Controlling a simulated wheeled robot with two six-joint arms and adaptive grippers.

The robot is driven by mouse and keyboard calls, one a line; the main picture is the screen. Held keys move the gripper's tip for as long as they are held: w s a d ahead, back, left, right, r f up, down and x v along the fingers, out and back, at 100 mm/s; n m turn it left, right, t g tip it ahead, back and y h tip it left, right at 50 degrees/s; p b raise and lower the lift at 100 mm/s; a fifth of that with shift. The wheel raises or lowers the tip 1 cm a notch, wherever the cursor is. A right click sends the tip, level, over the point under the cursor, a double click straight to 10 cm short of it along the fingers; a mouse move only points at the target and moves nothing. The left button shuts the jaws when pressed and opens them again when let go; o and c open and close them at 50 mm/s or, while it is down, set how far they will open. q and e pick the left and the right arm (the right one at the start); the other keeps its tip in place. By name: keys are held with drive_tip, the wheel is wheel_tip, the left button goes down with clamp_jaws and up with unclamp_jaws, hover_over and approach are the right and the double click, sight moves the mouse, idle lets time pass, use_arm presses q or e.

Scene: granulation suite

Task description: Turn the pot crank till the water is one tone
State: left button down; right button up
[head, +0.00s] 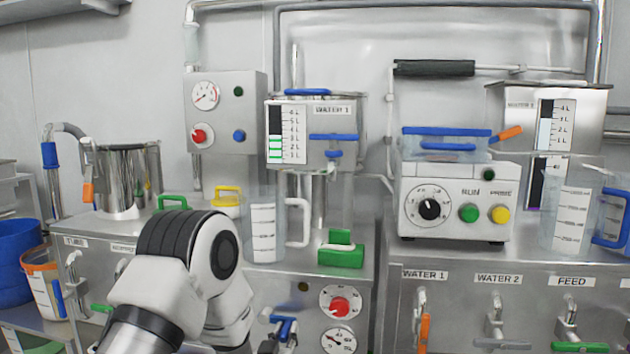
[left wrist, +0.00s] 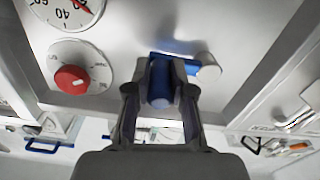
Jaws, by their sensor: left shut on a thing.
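My left gripper (left wrist: 161,82) is shut on a blue handle (left wrist: 160,102) on the steel cabinet front, seen in the left wrist view. A blue bar with a pale round end runs behind the fingertips. In the head view the blue handle (head: 284,325) shows low at the cabinet front, beside a red-knobbed dial, with my left arm mostly hiding the gripper. A shiny steel pot (head: 128,182) stands on the counter at left. I cannot tell whether the blue handle is the pot crank, and no water surface in the pot shows. My right gripper is not in view.
A red knob dial (head: 340,301) and a gauge (head: 338,341) sit on the cabinet front close to the gripper. A clear jug (head: 264,225) and a green block (head: 341,252) stand on the counter above. Taps line the right cabinet.

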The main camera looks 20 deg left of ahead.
use_arm(q)
drive_tip(key=shift+a+f+b, duration=1.15)
drive_tip(key=shift+f+b, duration=0.15)
drive_tip(key=shift+f, duration=1.6)
drive_tip(key=r+p, duration=0.1)
drive_tip(key=d+r+p, duration=0.1)
drive_tip(key=r, duration=0.1)
drive_tip(key=d+r+p, duration=0.1)
drive_tip(key=r, duration=0.1)
drive_tip(key=shift+d+r+p, duration=0.15)
drive_tip(key=shift+p, duration=0.15)
drive_tip(key=shift+r+p, duration=1.15)
drive_tip(key=shift+r, duration=0.2)
drive_tip(key=shift+a+r+p, duration=0.25)
drive_tip(key=shift+r+p, duration=0.25)
drive_tip(key=shift+r, duration=0.05)
drive_tip(key=shift+a+r+p, duration=0.25)
drive_tip(key=shift+r+p, duration=0.25)
drive_tip(key=shift+r, duration=0.05)
drive_tip(key=a+p, duration=0.1)
drive_tip(key=s+a+r+p, duration=0.1)
drive_tip(key=a, duration=0.1)
drive_tip(key=a+r+p, duration=0.1)
drive_tip(key=a, duration=0.1)
drive_tip(key=shift+s+r, duration=0.15)
drive_tip(key=shift+s, duration=0.05)
drive_tip(key=c, duration=0.9)
unclamp_jaws()
